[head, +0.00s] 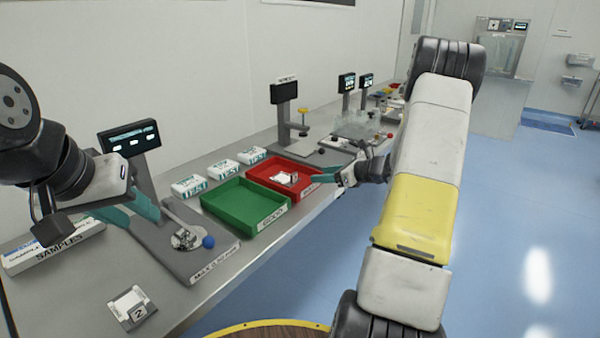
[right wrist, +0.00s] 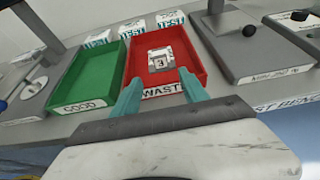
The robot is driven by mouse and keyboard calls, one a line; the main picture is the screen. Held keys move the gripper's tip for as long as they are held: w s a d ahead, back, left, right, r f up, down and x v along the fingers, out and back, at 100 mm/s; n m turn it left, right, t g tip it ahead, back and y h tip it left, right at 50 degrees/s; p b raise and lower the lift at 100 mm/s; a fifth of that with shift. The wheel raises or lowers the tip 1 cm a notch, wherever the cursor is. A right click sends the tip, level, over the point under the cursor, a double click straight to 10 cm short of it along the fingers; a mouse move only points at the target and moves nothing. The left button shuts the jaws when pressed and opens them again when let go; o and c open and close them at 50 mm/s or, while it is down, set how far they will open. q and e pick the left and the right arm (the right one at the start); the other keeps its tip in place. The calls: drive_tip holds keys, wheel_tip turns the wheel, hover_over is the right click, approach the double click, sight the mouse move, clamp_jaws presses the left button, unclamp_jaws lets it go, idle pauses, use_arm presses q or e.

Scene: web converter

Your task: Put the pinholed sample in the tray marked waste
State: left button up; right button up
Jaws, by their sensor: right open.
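A small white sample marked 3 (right wrist: 160,60) lies in the red tray (right wrist: 198,62), whose front label reads WAST, partly cut off. In the head view sample 3 (head: 287,178) also shows inside the red tray (head: 262,171). My right gripper (right wrist: 160,88) is open and empty at the tray's front edge, apart from the sample; in the head view it (head: 328,176) is beside the tray's right end. My left gripper (head: 130,211) is open over the tester at left. Sample 2 (head: 132,308) lies on the bench front. No pinhole can be made out.
A green tray marked GOOD (head: 232,203) stands left of the red one. A tester with a blue knob (head: 208,242) holds a small metallic or white piece. A SAMPLES box (head: 50,252) is at far left. White TEST boxes (head: 220,170) line the back. More instruments stand farther along.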

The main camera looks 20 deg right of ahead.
drive_tip(key=s+a+r+n+g, duration=0.6)
drive_tip(key=s+a+r+n, duration=0.8)
drive_tip(key=s+a, duration=0.15)
drive_tip(key=s+r+n+h, duration=0.2)
drive_tip(key=s+n+h, duration=0.1)
drive_tip(key=s+n, duration=0.4)
drive_tip(key=s+r+n+t+h, duration=0.1)
drive_tip(key=s+r+n+h, duration=0.1)
drive_tip(key=s+n, duration=0.6)
drive_tip(key=s+h, duration=0.1)
drive_tip(key=s, duration=0.2)
drive_tip(key=shift+s+a+r, duration=0.2)
drive_tip(key=shift+s, duration=0.05)
drive_tip(key=shift+c, duration=0.4)
